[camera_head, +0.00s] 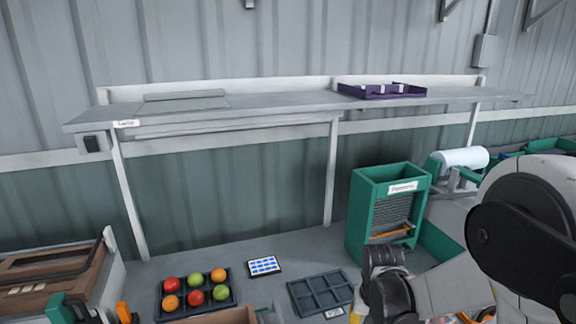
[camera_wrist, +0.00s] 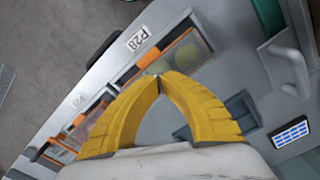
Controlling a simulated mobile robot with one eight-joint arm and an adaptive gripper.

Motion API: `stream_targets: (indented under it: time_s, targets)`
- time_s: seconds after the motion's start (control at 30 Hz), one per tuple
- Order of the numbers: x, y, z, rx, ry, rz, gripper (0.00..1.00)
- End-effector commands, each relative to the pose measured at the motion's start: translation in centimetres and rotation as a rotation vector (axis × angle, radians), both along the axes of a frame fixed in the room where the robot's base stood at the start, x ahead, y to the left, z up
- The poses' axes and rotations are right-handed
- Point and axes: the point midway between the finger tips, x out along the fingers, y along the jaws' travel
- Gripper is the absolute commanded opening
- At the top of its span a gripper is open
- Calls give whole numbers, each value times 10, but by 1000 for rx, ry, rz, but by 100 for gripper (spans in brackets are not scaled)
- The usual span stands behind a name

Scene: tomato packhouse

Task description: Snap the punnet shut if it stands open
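No punnet can be made out for certain in either view, so I cannot tell whether one stands open. In the wrist view my gripper (camera_wrist: 158,77) has its two yellow fingers arched together, with the tips meeting and nothing visible between them. Beyond the fingertips is an orange-and-black framed opening (camera_wrist: 186,57) with pale round shapes inside, too blurred to name. The head view shows my arm at the lower right, but the fingertips are hidden there.
A tray (camera_head: 160,301) holds several red, green and orange tomatoes. A purple tray (camera_head: 381,90) sits on the shelf (camera_head: 270,105), which overhangs the back.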

Motion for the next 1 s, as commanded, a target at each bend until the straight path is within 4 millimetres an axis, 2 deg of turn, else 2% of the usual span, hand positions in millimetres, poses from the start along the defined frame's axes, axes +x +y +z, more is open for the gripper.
stream_targets:
  time_s: [0.03, 0.47, 0.87, 1.0]
  targets:
    - [0, 0, 7, 0, 0, 0, 0]
    - [0, 0, 44, 0, 0, 0, 0]
    - [-1, 0, 48, 0, -6, 2, 0]
    - [-8, 0, 70, 0, -55, 18, 0]
